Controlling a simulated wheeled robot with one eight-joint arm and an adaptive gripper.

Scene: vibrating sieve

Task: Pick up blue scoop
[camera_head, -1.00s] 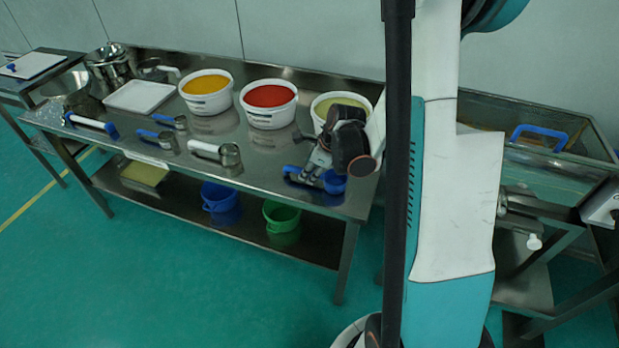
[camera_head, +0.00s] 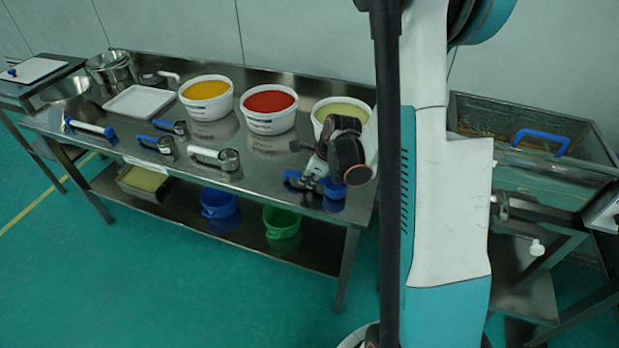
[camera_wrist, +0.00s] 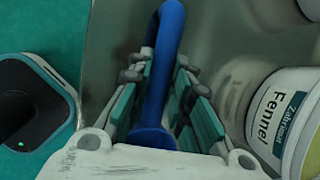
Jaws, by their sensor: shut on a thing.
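The blue scoop (camera_head: 335,188) is at the right front part of the steel table, below my gripper (camera_head: 316,172). Its handle points left in the head view. In the wrist view the blue scoop (camera_wrist: 168,40) runs up between the finger pads of my gripper (camera_wrist: 158,90), which are closed on it. Its far end curves at the top of that view. The arm's wrist hides part of the scoop in the head view. I cannot tell whether it is clear of the tabletop.
White tubs with orange (camera_head: 206,96), red (camera_head: 268,108) and pale green (camera_head: 340,112) contents stand behind. The green one, labelled Fennel (camera_wrist: 285,115), is close to the gripper's right in the wrist view. Other scoops (camera_head: 215,157) lie left on the steel table (camera_head: 260,185).

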